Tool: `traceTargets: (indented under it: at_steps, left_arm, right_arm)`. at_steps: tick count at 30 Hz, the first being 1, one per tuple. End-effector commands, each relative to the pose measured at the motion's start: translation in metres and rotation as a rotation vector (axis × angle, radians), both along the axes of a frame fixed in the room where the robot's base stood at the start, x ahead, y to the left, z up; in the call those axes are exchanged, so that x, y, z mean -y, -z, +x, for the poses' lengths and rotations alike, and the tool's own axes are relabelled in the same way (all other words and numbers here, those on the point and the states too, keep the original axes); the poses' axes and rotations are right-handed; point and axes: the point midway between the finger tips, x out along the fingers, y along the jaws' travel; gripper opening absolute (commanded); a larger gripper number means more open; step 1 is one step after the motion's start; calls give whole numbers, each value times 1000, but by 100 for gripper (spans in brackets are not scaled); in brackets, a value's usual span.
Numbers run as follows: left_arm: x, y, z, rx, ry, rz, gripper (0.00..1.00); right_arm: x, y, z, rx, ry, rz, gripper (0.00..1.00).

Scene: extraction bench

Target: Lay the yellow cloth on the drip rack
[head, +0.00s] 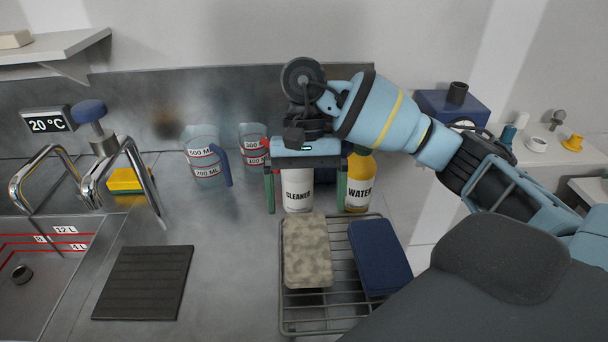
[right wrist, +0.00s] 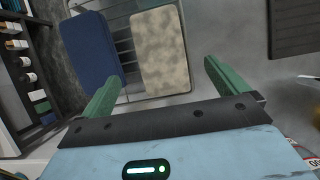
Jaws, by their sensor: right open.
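The drip rack (head: 330,310) is a wire rack on the steel bench, front centre. A mottled beige pad (head: 307,252) and a dark blue pad (head: 380,257) lie on it; both also show in the right wrist view, the beige one (right wrist: 160,50) ahead of the fingers. The only yellow cloth-like thing is a small yellow block (head: 124,180) with a dark underside, behind the tap at left; I cannot tell if it is a cloth. My right gripper (head: 306,188) is open and empty, pointing down near the rack's back edge. My left gripper is not in view.
A white CLEANER bottle (head: 297,192) and a yellow WATER bottle (head: 359,185) stand close behind the right gripper. Two measuring jugs (head: 204,158) (head: 252,147) stand left of it. A dark ribbed mat (head: 145,283) lies near the sink (head: 30,300). The bench between mat and rack is clear.

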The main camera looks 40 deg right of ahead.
Motion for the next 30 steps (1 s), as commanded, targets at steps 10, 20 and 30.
traceTargets:
  at_steps: [10,20,30]
  left_arm:
    - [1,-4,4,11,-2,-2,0]
    - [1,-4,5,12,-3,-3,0]
    - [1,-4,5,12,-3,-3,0]
  right_arm:
    - [7,-34,12,2,0,0,99]
    - [9,-37,13,0,0,0,99]
    - [8,-37,13,0,0,0,99]
